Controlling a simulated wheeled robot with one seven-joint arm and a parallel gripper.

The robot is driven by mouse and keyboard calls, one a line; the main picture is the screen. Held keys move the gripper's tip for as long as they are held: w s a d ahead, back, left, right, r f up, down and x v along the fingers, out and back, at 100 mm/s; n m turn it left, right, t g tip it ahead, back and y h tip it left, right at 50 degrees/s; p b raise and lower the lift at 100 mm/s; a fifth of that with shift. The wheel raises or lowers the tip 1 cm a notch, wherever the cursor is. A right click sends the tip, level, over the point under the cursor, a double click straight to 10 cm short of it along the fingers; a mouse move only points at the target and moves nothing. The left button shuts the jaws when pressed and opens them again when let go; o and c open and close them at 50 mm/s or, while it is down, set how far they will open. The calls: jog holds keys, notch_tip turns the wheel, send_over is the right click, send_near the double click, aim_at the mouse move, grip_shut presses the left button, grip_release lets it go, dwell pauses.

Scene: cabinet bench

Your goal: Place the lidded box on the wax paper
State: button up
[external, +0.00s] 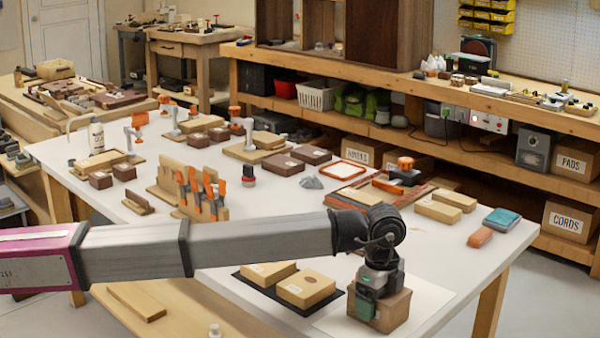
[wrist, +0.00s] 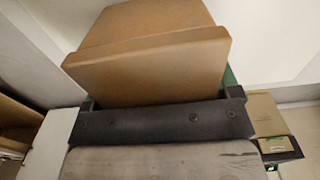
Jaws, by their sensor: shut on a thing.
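The lidded box (external: 396,309) is brown, and its lid shows as a wider slab in the wrist view (wrist: 150,65). My gripper (external: 372,292) points down and is shut on the box near the front edge of the white table. The wax paper (external: 432,292) is a pale sheet on the table; the box appears over it and hides part of it. I cannot tell whether the box's underside touches the paper or is slightly above it.
Two light wooden boxes (external: 306,289) sit on a dark mat (external: 262,285) just left of my gripper. A teal-topped box (external: 502,219) and a reddish-brown block (external: 479,237) lie at the right. Several clamps and boxes crowd the table (external: 450,255) farther back.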

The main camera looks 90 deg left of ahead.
jog(key=shift+f, duration=0.1)
jog(key=o, duration=1.1)
jog(key=shift+c, duration=0.2)
notch_tip(320, 180, up, 12)
jog(key=shift+r, duration=0.1)
